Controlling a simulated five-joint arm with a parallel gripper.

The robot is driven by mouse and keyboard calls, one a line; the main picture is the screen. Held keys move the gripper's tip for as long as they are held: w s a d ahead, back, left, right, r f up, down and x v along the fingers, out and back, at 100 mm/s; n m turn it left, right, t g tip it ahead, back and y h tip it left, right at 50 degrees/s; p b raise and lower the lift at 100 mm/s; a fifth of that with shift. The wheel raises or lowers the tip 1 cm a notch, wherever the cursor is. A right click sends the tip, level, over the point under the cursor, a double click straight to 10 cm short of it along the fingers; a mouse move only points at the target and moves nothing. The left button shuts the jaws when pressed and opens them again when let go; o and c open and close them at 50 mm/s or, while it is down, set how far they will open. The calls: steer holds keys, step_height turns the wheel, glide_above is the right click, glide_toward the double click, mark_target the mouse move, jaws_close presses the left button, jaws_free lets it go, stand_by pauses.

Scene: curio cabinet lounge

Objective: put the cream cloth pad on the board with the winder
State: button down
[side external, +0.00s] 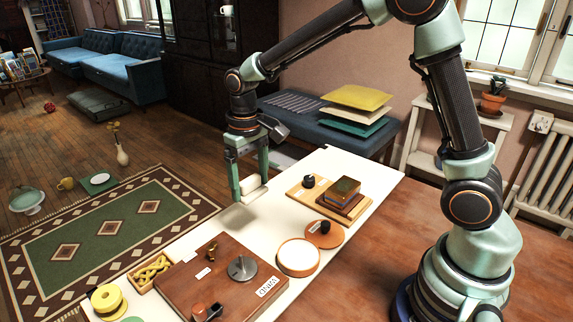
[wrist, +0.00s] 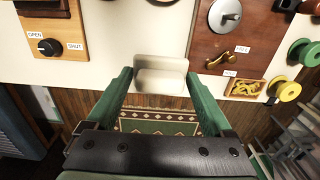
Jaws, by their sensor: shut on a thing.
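My gripper (side external: 250,188) is shut on the cream cloth pad (side external: 252,184), with one green finger at each end of it. The pad hangs a little above the far edge of the white table, with a shadow below. In the wrist view the pad (wrist: 160,76) spans between the fingertips (wrist: 159,82). The dark brown board (side external: 178,290) lies nearer the camera. It carries a silver disc with a small arm (side external: 243,268), which looks like the winder, and a brass latch (side external: 211,252). The pad is apart from this board.
A light wood board (side external: 298,194) with a black knob (side external: 309,181) and stacked blocks (side external: 345,190) lies at the table's far right. Near the middle are a round cream-topped dish (side external: 298,256) and a round wooden disc (side external: 336,237). A chain tray (side external: 135,281) and yellow spool (side external: 107,301) stand left.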

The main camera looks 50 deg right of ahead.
step_height(320, 180, up, 8)
glide_above(234, 228)
step_height(234, 228, down, 20)
steer(key=shift+r, duration=0.2)
stand_by(0.3)
jaws_free()
steer(key=shift+f, duration=0.15)
step_height(234, 228, up, 12)
steer(key=r, duration=0.1)
steer(key=s+d+r+t, duration=0.3)
steer(key=s+d+r, duration=0.2)
steer(key=s+r, duration=0.35)
steer(key=s+d+r+t, duration=0.1)
steer(key=s+d+t, duration=0.1)
steer(key=s, duration=0.8)
steer(key=shift+s+d+r+t, duration=0.2)
steer(key=shift+d+r+t, duration=0.1)
steer(key=shift+d, duration=0.15)
